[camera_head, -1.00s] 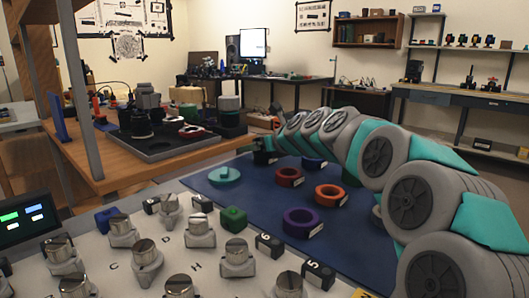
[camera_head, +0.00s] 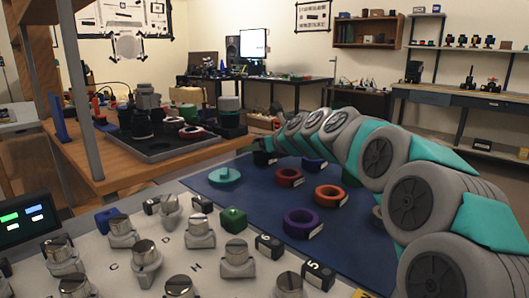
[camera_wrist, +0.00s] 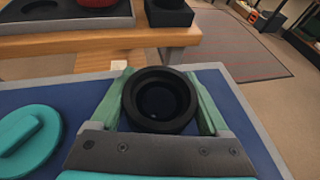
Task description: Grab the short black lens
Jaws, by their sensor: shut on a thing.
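The short black lens (camera_wrist: 160,98) is a low black ring with a dark round opening, seen from above in the wrist view. My gripper (camera_wrist: 160,84) has its two green fingers against the lens's left and right sides, shut on it. In the head view the black lens (camera_head: 265,157) shows small at the far edge of the blue mat, by the end of my arm. I cannot tell whether it touches the mat.
The blue mat (camera_head: 255,200) holds a teal lidded disc (camera_head: 225,176), also at left in the wrist view (camera_wrist: 22,138), and red (camera_head: 289,178), orange (camera_head: 330,195) and purple (camera_head: 302,223) rings. A wooden table (camera_head: 125,178) with a dark tray (camera_head: 165,151) stands beyond.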

